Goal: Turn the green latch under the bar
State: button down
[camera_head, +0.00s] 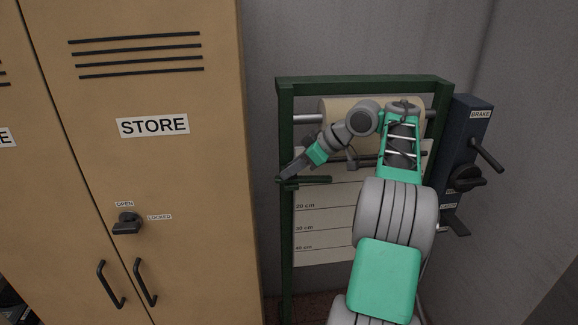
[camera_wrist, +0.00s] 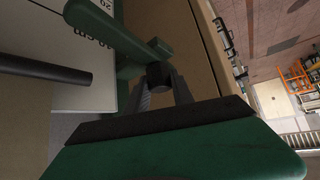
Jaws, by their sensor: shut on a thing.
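The green latch (camera_head: 316,180) is a dark green lever at the left post of the green frame, below the horizontal dark bar (camera_head: 385,159). In the head view it lies about level, its longer arm reaching right over the paper. My gripper (camera_head: 285,176) comes from the upper right and meets the latch's left end. In the wrist view the latch (camera_wrist: 103,25) runs diagonally to a dark round part, and my gripper (camera_wrist: 160,82) has its two fingers closed around that end. The exact contact is partly hidden. The dark bar (camera_wrist: 45,68) ends at the left there.
The green frame (camera_head: 365,84) carries a paper roll (camera_head: 340,109) and a sheet with cm marks (camera_head: 318,222). A tan STORE locker (camera_head: 180,180) with handles stands close on the left. A dark BRAKE box (camera_head: 471,120) with levers is on the right. My arm hides part of the sheet.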

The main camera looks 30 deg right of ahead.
dwell(0.3)
jog(key=c, duration=1.1)
grip_release()
jog(key=shift+c, duration=0.3)
